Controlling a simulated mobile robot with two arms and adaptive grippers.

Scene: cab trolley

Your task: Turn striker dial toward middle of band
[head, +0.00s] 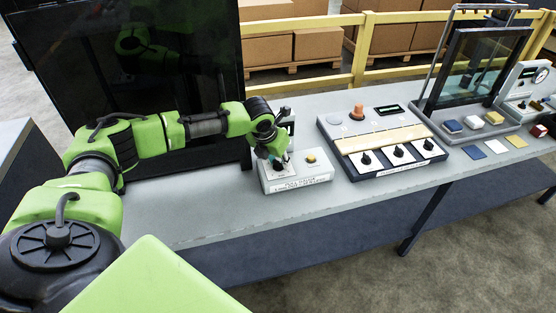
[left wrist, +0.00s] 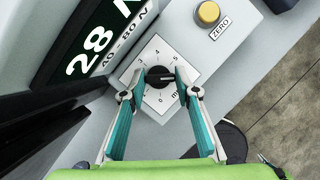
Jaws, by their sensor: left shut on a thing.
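The striker dial (left wrist: 160,77) is a black knob on a white plate (left wrist: 152,106) with a number scale. It sits on a light grey box (head: 310,180). My left gripper (left wrist: 161,86) has its two teal fingers on either side of the knob, shut on it. In the head view the same gripper (head: 273,157) reaches down to the left part of the box and partly hides the dial. My right gripper is out of view.
A yellow ZERO button (left wrist: 208,13) is on the same box. To the right stand a panel with several black knobs (head: 398,151), a glass-shielded station (head: 490,65) and coloured blocks. The bench (head: 220,215) is clear in front of the box.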

